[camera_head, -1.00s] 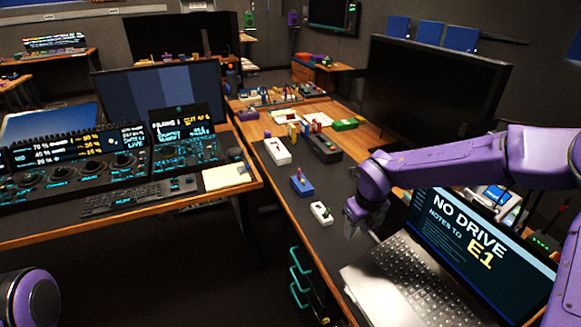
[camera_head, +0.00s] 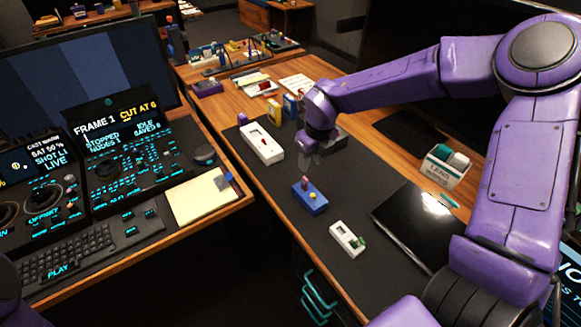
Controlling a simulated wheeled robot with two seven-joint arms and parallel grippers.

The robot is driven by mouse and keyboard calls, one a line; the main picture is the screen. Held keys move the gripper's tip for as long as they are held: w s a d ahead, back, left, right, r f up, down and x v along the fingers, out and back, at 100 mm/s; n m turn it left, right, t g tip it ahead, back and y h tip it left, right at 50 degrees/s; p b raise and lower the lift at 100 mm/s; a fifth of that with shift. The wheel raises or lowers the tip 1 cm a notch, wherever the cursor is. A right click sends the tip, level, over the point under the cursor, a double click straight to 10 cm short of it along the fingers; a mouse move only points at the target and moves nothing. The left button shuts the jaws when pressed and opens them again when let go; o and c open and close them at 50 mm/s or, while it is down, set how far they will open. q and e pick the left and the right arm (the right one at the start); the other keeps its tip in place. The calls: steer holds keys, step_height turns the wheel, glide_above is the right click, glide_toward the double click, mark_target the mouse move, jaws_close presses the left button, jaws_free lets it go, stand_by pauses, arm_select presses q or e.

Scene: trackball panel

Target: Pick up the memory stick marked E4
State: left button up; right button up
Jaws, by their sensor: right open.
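My right gripper (camera_head: 311,160) points down over the dark bench mat, open and empty. It is just above and behind a small blue block (camera_head: 310,198), which carries a pink upright piece (camera_head: 305,182) and a small yellow piece. A white block (camera_head: 347,238) with a green piece (camera_head: 361,242) lies nearer. A long white box (camera_head: 261,144) with a red piece on top is to the left of the gripper. No E4 mark can be read on any piece, so I cannot tell which is the E4 stick. My left gripper is out of view.
A dark glossy panel (camera_head: 416,222) lies right of the white block. A labelled box (camera_head: 445,166) stands behind it. Yellow and blue upright items (camera_head: 274,111) stand beyond the gripper. A control desk with a keyboard (camera_head: 68,254) and notepad (camera_head: 203,198) is across a gap at left.

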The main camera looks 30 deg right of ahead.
mark_target(305, 178)
steer(key=shift+w+f, duration=0.1)
steer(key=shift+w, duration=0.3)
steer(key=f, duration=0.3)
steer(key=shift+s+a+f, duration=0.1)
steer(key=shift+s+f, duration=0.15)
steer(key=f, duration=0.3)
steer(key=w+f+p, duration=0.1)
steer(key=f, duration=0.2)
steer(key=shift+w+a+f, duration=0.1)
steer(key=shift+w, duration=0.1)
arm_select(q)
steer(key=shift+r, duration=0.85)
arm_select(e)
jaws_close()
